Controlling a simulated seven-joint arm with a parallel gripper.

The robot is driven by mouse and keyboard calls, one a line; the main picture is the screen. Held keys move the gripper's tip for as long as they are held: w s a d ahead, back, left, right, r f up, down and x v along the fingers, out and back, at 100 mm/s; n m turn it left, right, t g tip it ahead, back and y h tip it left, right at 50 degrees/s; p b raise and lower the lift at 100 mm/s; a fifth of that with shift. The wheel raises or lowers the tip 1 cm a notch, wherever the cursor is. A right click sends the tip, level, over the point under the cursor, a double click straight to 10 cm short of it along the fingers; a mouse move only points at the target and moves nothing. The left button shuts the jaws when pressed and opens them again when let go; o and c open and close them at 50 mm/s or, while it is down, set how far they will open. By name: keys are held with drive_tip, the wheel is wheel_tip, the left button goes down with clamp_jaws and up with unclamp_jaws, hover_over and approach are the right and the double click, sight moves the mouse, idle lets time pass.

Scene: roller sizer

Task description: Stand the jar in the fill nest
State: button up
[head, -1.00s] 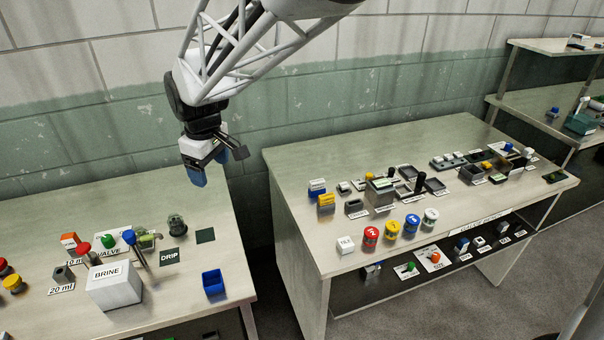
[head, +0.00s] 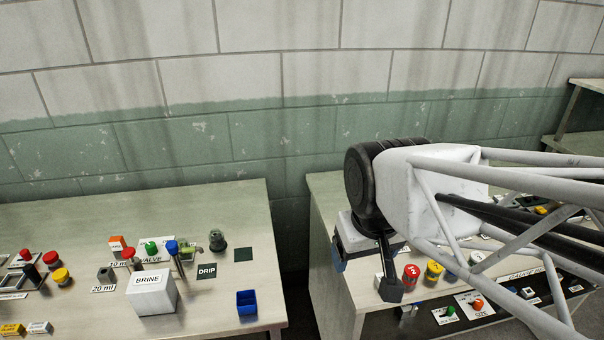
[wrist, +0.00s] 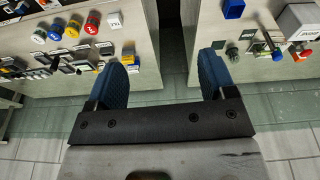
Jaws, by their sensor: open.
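A small dark, see-through jar-like vessel (head: 217,240) stands on the left bench beside the green valve fitting (head: 190,243); I take it for the jar but cannot be sure. In the wrist view this vessel (wrist: 232,52) is small and far off. No place marked as the fill nest can be read. A dark square pad (head: 243,255) lies right of the vessel. My gripper (wrist: 163,75) is open and empty, its blue fingers apart above the gap between the benches. In the head view my gripper (head: 340,258) is mostly hidden behind my wrist.
The left bench (head: 215,318) holds a white BRINE box (head: 151,292), a DRIP plate (head: 206,271), a blue open bin (head: 246,302) and upright posts. The right bench (head: 325,190) has red (head: 411,274) and yellow (head: 434,270) cans. A gap separates the benches.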

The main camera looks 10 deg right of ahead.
drive_tip(key=shift+s+d+f+m, duration=0.2)
drive_tip(key=shift+s, duration=0.45)
drive_tip(key=shift+s+d+f+m, duration=0.15)
drive_tip(key=shift+s+d+m, duration=0.05)
drive_tip(key=shift+s, duration=0.4)
drive_tip(key=shift+c, duration=0.2)
idle(0.3)
